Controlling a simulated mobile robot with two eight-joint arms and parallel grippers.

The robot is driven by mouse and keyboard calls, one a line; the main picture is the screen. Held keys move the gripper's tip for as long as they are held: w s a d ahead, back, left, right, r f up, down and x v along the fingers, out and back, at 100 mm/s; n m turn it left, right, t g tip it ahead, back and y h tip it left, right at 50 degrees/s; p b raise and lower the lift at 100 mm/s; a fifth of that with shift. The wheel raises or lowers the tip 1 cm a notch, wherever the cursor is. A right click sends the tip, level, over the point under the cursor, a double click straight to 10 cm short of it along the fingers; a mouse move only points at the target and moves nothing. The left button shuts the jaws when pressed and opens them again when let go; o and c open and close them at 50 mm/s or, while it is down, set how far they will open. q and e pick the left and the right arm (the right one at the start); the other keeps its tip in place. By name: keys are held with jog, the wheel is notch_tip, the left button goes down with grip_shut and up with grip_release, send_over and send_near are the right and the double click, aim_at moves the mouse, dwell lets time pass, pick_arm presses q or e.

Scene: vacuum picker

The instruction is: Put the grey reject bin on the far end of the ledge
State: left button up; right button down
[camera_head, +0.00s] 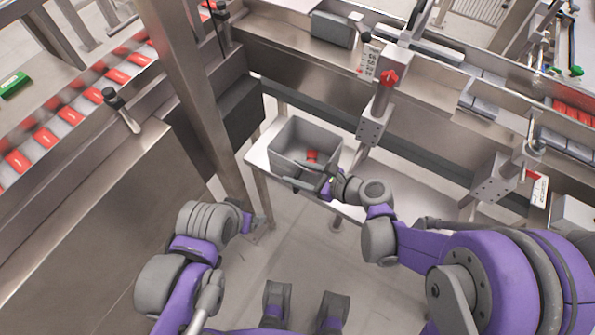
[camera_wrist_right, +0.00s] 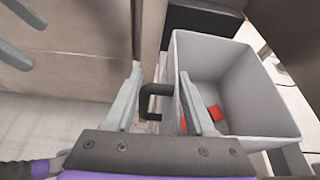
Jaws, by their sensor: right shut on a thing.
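The grey reject bin (camera_head: 289,142) is an open box at the left end of the pale metal ledge (camera_head: 258,154). I cannot tell whether it rests on the ledge or hangs just above. Red items lie inside. My right gripper (camera_head: 326,187) is at the bin's near side, shut on the bin. In the right wrist view the bin (camera_wrist_right: 250,88) fills the right side; its dark handle (camera_wrist_right: 150,98) lies between my right fingers (camera_wrist_right: 160,100). The end of my left arm is left of and below the bin; its fingers cannot be made out.
A steel post (camera_head: 190,95) stands left of the ledge. A conveyor with red packs (camera_head: 72,115) runs at far left. A bracket with a red knob (camera_head: 388,77) stands just right of the bin. The ledge continues to the right, partly behind my right arm.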

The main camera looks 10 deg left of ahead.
jog(key=shift+c, duration=1.2)
grip_release()
jog(key=s+d+r+n+h, duration=0.1)
jog(key=s+d+n+h, duration=0.5)
jog(key=d+n, duration=0.4)
jog(key=s+d+r+n+h, duration=0.2)
jog(key=s+d+n+h, duration=0.4)
jog(key=d+n, duration=0.5)
jog(key=s+d, duration=0.2)
jog(key=d, duration=0.3)
jog(key=shift+s+r+n+p, duration=0.25)
jog(key=shift+s+n+p, duration=0.05)
jog(key=shift+p, duration=0.1)
